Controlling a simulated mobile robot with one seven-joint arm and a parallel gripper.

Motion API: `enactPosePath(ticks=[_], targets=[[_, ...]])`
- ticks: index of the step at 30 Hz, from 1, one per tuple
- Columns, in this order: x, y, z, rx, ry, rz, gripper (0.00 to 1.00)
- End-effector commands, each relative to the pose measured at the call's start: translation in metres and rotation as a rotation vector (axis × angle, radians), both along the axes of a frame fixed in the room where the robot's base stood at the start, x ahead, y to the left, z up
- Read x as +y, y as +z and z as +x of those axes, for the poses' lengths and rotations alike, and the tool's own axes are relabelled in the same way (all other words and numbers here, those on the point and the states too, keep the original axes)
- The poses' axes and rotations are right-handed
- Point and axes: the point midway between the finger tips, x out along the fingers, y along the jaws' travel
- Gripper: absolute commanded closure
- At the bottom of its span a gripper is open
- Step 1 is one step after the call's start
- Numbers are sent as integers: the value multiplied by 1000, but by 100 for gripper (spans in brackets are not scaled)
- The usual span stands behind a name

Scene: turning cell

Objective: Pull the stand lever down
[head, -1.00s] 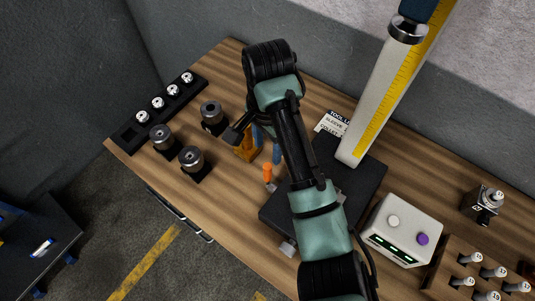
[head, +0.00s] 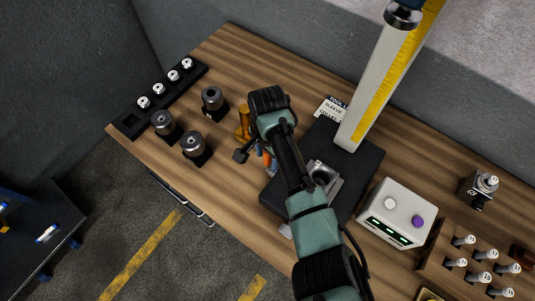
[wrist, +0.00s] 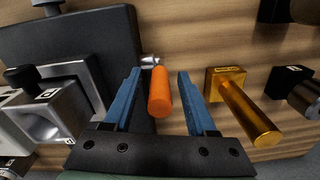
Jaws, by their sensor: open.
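The stand lever has an orange grip (wrist: 159,92) on a short silver stub at the side of the dark stand base (wrist: 92,40). My gripper (wrist: 158,78) is open in the wrist view. Its blue fingers lie on either side of the orange grip, with visible gaps between. Whether the fingertips reach past the grip in depth is hard to tell. In the head view the orange grip (head: 267,160) is mostly hidden by my arm and wrist. The stand's metal holder block (head: 324,178) shows just right of my arm.
A brass post (wrist: 247,106) stands close to the right finger. Dark cylindrical holders (head: 193,145) and a rack (head: 135,121) are at the left. The tall scaled column (head: 372,100), a white button box (head: 399,211) and a wooden tool rack (head: 440,262) are at the right.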

Motion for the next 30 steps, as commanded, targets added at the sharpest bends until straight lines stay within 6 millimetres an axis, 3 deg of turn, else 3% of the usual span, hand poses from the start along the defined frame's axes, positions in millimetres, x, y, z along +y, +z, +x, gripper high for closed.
enactPosePath(ticks=[2, 11, 30], targets=[[0, 0, 0, 0, 0, 0, 45], [0, 0, 0, 0, 0, 0, 99], [-1, 0, 0, 1, -1, -1, 100]])
